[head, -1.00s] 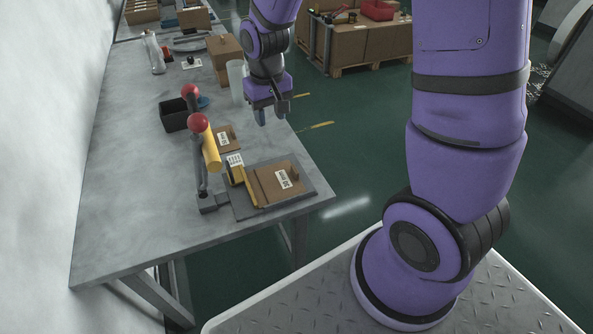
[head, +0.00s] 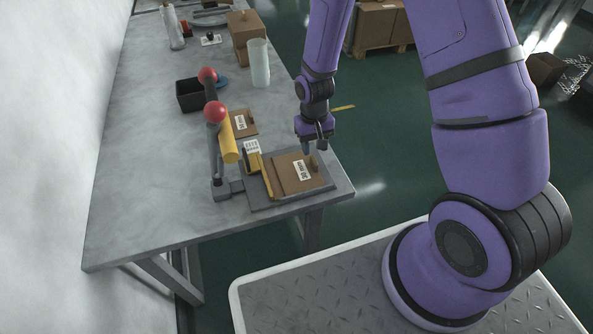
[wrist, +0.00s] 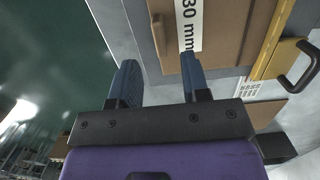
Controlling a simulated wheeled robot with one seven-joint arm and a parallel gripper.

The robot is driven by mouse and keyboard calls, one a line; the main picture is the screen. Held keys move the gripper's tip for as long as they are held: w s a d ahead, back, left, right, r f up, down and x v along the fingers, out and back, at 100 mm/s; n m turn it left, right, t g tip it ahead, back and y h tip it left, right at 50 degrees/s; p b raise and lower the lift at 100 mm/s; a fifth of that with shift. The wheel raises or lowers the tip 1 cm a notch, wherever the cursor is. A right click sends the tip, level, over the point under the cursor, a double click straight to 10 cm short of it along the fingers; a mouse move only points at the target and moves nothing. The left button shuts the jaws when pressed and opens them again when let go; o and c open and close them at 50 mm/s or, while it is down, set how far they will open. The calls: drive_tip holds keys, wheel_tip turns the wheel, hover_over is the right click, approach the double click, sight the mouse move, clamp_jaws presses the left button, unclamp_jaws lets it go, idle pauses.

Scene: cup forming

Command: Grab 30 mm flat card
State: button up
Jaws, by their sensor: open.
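The 30 mm flat card (head: 289,175) is a brown board with a white label reading "30 mm" and a small upright brown tab near its far right side. It lies on a grey plate (head: 331,186) at the table's right edge, beside a yellow bar. In the wrist view the card (wrist: 230,48) fills the upper middle, its label partly hidden by a finger. My gripper (head: 314,151) is open and empty, close to the tab end of the card. In the wrist view my gripper's blue fingers (wrist: 158,84) are apart, with the tab (wrist: 158,36) beyond the gap between them.
A black bin (head: 190,95), a clear cylinder (head: 259,63) and a cardboard box (head: 246,38) stand farther back. The front-left table is clear.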

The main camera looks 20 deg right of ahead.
sight(314, 159)
drive_tip(key=shift+s+f, duration=0.15)
drive_tip(key=shift+f, duration=0.8)
drive_tip(key=shift+s+f, duration=0.2)
drive_tip(key=shift+f, duration=0.75)
drive_tip(key=shift+s+f, duration=0.15)
drive_tip(key=shift+f, duration=0.8)
clamp_jaws()
